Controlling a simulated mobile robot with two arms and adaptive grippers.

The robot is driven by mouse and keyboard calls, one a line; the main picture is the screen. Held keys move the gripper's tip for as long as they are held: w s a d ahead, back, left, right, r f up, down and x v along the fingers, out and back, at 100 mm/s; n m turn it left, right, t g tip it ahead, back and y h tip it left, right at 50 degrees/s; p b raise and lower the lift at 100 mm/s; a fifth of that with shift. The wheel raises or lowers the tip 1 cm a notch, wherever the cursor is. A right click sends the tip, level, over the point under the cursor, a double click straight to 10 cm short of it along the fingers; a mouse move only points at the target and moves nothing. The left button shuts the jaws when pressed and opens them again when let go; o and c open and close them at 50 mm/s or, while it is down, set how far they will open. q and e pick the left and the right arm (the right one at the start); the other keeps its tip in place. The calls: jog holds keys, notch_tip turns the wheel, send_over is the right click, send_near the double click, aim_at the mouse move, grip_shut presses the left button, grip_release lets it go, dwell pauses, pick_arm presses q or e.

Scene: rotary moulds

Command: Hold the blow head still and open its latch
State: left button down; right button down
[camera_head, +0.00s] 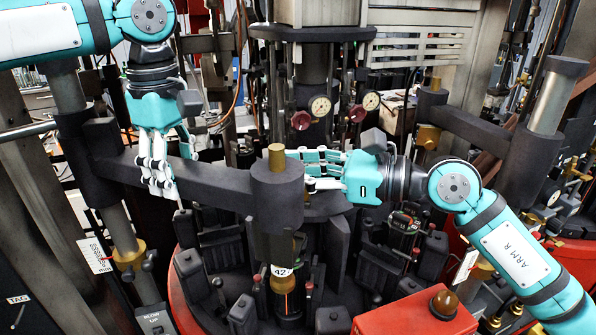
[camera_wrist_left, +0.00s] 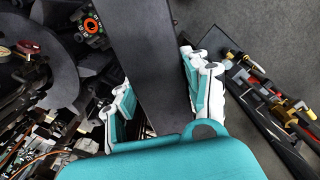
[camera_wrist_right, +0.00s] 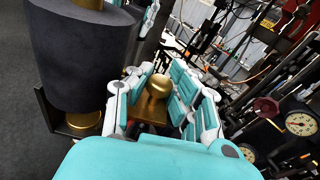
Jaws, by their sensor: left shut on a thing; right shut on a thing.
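The blow head is a dark grey arm that ends in a thick cylinder (camera_head: 277,200) with a brass stub on top. My left gripper (camera_head: 158,178) straddles the arm's bar from above, its fingers shut on both sides. The left wrist view shows the dark bar (camera_wrist_left: 150,60) between the fingers. My right gripper (camera_head: 308,170) reaches in from the right, behind the cylinder. The right wrist view shows the latch, a brass piece with a rounded knob (camera_wrist_right: 157,92), between its fingers, beside the dark cylinder (camera_wrist_right: 78,60). In the head view the cylinder hides the latch.
A second dark arm (camera_head: 470,122) stands at the right on its post. Two gauges (camera_head: 320,106) with red knobs sit behind. A red box (camera_head: 415,318) is at the front. The space is crowded.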

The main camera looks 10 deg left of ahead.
pick_arm(q)
jog(key=shift+a, duration=0.15)
pick_arm(e)
jog(key=shift+s+r+n, duration=0.1)
jog(key=shift+n, duration=0.3)
jog(key=c, duration=1.1)
grip_release()
jog(key=shift+d, duration=0.1)
pick_arm(q)
jog(key=shift+d, duration=0.2)
pick_arm(e)
jog(key=s+d+r, duration=0.1)
jog(key=s+d, duration=0.1)
jog(key=d, duration=1)
jog(key=shift+r, duration=0.15)
jog(key=shift+a, duration=0.1)
pick_arm(q)
jog(key=c, duration=0.5)
grip_release()
jog(key=shift+a, duration=0.1)
jog(key=shift+c, duration=0.2)
pick_arm(e)
jog(key=shift+w, duration=0.1)
